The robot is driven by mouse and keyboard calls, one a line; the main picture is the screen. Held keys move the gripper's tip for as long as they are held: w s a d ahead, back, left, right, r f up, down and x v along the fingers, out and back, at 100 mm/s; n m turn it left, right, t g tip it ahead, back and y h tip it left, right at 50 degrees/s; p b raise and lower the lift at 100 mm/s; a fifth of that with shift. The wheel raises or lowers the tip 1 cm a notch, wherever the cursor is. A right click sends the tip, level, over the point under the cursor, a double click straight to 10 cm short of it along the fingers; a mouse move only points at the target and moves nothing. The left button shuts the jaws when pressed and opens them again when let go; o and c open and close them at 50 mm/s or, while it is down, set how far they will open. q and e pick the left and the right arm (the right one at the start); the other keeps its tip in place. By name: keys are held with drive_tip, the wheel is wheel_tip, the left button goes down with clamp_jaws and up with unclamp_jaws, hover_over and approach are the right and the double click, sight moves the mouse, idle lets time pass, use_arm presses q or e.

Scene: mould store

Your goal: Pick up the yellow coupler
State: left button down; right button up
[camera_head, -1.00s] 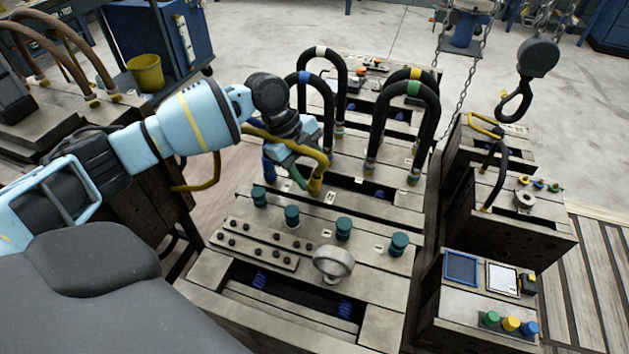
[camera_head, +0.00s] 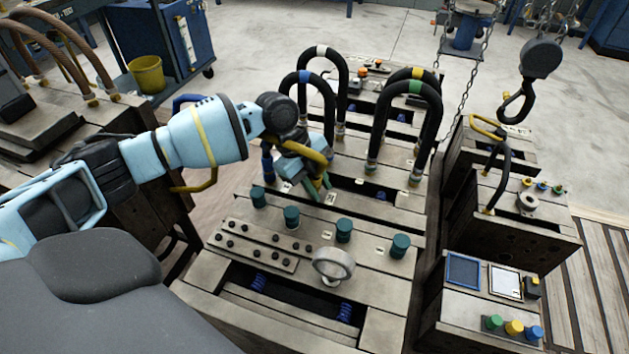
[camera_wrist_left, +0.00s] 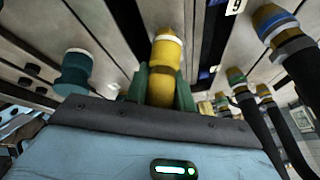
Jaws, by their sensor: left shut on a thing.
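The yellow coupler (camera_wrist_left: 166,68) stands out from the block's top in the left wrist view, with a pale band near its far end. My left gripper (camera_wrist_left: 162,92) has its green fingers on both sides of it, shut on its body. In the head view the left gripper (camera_head: 320,189) is over the middle of the mould block (camera_head: 270,215), behind the row of teal knobs. There the coupler (camera_head: 326,180) is mostly hidden by the fingers and wrist. I cannot tell whether it still touches the block. My right gripper is not in view.
Teal knobs (camera_head: 344,230) and a round gauge (camera_head: 333,264) stand in front. A crane hook (camera_head: 515,103) hangs at right.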

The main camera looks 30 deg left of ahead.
use_arm(q)
drive_tip(key=shift+a, duration=0.15)
wheel_tip(320, 180, up, 10)
drive_tip(key=shift+f+p, duration=0.1)
drive_tip(key=shift+p, duration=1.1)
